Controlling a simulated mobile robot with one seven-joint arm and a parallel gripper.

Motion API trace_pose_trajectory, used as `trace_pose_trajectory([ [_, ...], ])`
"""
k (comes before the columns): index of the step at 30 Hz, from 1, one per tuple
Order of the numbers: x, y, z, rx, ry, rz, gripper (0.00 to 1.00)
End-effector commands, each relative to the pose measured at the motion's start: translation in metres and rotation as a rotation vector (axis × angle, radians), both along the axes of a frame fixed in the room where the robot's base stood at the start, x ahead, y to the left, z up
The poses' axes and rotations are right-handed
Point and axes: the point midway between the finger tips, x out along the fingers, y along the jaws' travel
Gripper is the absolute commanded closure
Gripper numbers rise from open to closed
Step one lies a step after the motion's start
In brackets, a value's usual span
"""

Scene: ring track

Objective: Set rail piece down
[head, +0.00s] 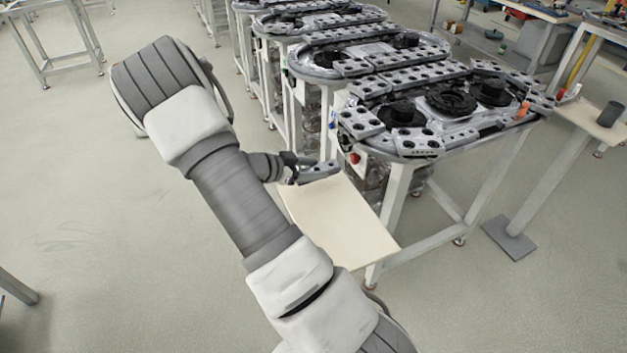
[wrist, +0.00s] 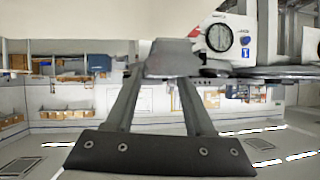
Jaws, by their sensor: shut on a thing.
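My gripper (head: 291,168) is shut on a grey rail piece (head: 320,170), at the far end of the cream board (head: 345,225). The rail piece is close to the board's far edge; I cannot tell whether it touches the board. In the wrist view, the two dark fingers of my gripper (wrist: 168,75) reach up to a grey part of the rail piece (wrist: 172,56). The rest of the piece is hidden there. The ring track (head: 430,105), grey with black round parts, stands on a white-framed table to the right of the board.
More track tables (head: 350,50) stand in a row behind. A red button (head: 354,158) sits on the near table's side. At the right, a small stand (head: 590,120) holds a dark cup (head: 610,113). Most of the cream board is bare. The floor at left is open.

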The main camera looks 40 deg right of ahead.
Motion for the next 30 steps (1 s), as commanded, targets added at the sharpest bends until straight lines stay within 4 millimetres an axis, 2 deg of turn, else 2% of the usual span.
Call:
trace_pose_trajectory([
  [4,0.000,0.000,-0.007,-0.004,0.001,0.000,1.00],
  [12,0.000,0.000,-0.037,-0.005,0.001,-0.001,1.00],
  [24,0.000,0.000,-0.042,-0.004,0.000,-0.001,1.00],
  [25,0.000,0.000,-0.043,-0.001,0.000,0.000,0.41],
  [29,0.000,0.001,-0.043,0.000,0.000,0.000,0.17],
  [30,0.000,0.001,-0.043,0.000,0.000,0.000,0.16],
])
